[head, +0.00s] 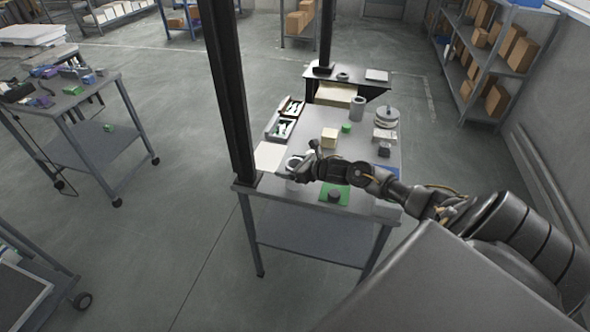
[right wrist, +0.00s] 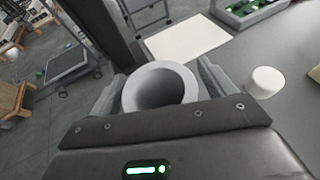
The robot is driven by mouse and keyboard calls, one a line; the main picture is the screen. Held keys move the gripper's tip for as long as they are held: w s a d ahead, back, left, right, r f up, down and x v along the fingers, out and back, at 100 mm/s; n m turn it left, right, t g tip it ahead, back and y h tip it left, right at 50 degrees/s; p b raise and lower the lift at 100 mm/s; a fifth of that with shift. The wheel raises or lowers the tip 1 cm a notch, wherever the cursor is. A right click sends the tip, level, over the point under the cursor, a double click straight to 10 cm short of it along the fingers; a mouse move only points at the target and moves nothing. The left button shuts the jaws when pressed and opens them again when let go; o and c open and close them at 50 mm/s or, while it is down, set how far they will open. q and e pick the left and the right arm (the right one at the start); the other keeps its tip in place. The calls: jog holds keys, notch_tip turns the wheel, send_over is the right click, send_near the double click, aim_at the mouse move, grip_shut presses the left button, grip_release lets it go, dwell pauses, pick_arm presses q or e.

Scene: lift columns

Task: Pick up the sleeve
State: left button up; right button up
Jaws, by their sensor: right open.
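The sleeve (right wrist: 160,73), a light grey hollow cylinder with a wide round bore, stands between the two fingers of my right gripper (right wrist: 158,92) in the right wrist view. The fingers are open, one on each side of it; I cannot tell whether either touches it. In the head view the sleeve (head: 292,162) shows partly at the left end of my right arm, near the left edge of the table (head: 375,160). My left gripper is not in view.
A black upright post (head: 232,95) rises close left of the gripper. A white sheet (right wrist: 187,40) and a short white cylinder (right wrist: 265,81) are nearby.

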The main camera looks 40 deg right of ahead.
jog(key=shift+c, duration=0.2)
jog(key=c, duration=1.1)
jog(key=shift+c, duration=0.2)
jog(key=shift+d+r+b, duration=0.1)
jog(key=shift+r+b, duration=0.3)
jog(key=shift+r, duration=0.05)
jog(key=s+r+b, duration=0.1)
jog(key=r, duration=0.1)
jog(key=s+d+r+b, duration=0.1)
jog(key=r, duration=0.1)
jog(key=s+d+r, duration=0.1)
jog(key=s+r, duration=0.1)
jog(key=r, duration=0.1)
jog(key=shift+d+b, duration=0.2)
jog(key=shift+b, duration=0.2)
jog(key=s+d+r+p, duration=0.2)
jog(key=s+d+r, duration=0.2)
jog(key=s, duration=0.4)
jog(key=shift+d+r, duration=0.4)
jog(key=shift+r, duration=0.2)
